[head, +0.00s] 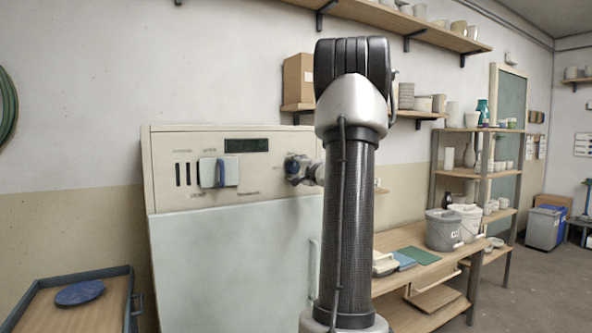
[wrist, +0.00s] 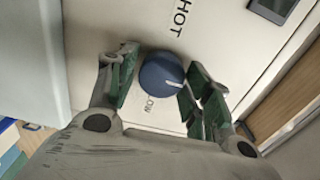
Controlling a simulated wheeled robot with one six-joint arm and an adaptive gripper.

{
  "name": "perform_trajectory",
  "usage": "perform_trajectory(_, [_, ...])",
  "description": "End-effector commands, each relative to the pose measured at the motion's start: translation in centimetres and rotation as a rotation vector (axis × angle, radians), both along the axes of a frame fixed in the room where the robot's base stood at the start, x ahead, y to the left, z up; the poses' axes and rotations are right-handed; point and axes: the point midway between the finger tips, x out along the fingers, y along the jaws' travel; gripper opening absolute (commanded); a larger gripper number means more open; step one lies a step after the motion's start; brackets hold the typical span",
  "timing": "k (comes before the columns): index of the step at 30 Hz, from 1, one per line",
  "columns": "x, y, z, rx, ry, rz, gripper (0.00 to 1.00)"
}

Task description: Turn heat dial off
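The heat dial is a round dark blue knob (wrist: 162,73) on the cream panel, with a pale pointer line toward the right of the wrist view. The word HOT is printed above it and smaller lettering, seemingly LOW, below it. My gripper (wrist: 160,80) is open, with its green-padded fingers on either side of the dial. A gap shows at the left finger; the right finger is very close, and I cannot tell if it touches. In the head view the cream control panel (head: 265,178) tops a large pale cabinet, and my arm hides its right end.
A blue-handled switch on a pale plate (head: 220,173) and a dark display (head: 246,145) share the panel. A blue-rimmed cart (head: 125,272) stands at left.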

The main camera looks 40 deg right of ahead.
Motion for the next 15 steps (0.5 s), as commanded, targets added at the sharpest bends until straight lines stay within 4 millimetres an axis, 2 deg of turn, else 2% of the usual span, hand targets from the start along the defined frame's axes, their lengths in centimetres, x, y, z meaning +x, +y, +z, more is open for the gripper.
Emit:
perform_trajectory(11, [-0.2,0.0,0.1,0.001,-0.002,-0.001,0.63])
perform_trajectory(15, [-1.6,0.3,0.1,0.000,-0.001,-0.003,0.63])
